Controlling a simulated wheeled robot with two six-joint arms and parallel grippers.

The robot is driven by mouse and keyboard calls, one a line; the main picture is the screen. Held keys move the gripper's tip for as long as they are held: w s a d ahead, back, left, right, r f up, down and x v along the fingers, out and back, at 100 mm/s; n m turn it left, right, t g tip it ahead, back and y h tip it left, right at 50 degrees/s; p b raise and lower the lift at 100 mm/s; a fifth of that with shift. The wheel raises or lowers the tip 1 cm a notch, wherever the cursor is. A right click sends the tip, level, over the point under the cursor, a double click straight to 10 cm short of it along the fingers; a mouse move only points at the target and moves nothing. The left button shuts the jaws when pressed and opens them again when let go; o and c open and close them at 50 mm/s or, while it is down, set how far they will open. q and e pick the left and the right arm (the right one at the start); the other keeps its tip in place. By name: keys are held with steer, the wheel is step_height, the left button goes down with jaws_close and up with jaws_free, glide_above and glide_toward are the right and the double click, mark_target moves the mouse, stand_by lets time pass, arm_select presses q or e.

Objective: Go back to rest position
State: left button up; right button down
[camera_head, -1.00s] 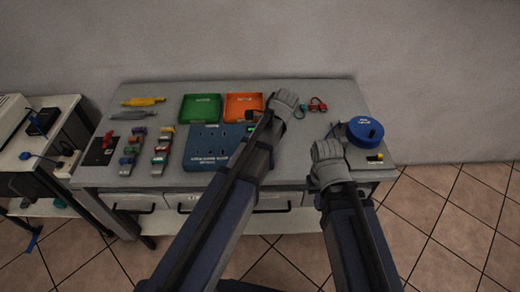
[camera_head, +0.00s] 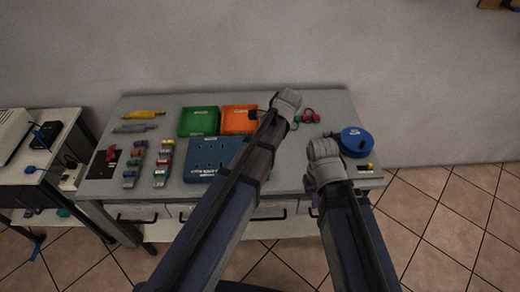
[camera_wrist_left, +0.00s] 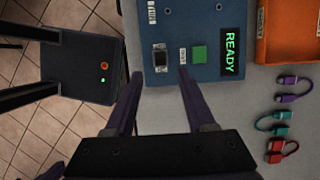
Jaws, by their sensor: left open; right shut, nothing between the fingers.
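My left gripper (camera_head: 268,114) is over the blue board at the middle of the bench in the head view. Its two dark fingers are apart and empty in the left wrist view (camera_wrist_left: 160,75). The blue board (camera_head: 201,172) shows a lit READY display (camera_wrist_left: 230,53), a green button (camera_wrist_left: 199,53) and a dark socket (camera_wrist_left: 160,58) in the wrist view. My right gripper (camera_head: 327,138) is shut and empty near the bench's right side, left of a blue spool (camera_head: 355,141). Its fingertips are mostly hidden by its grey wrist.
A green tray (camera_head: 199,121) and an orange tray (camera_head: 237,120) stand behind the board. Small cables (camera_head: 309,116) lie right of the left wrist. Several connectors (camera_head: 163,160) and two pen-like tools (camera_head: 143,114) lie at left. A side table (camera_head: 42,160) stands further left.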

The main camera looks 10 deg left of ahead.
arm_select(q)
steer(key=shift+d+r, duration=0.15)
steer(key=shift+r, duration=0.05)
stand_by(0.4)
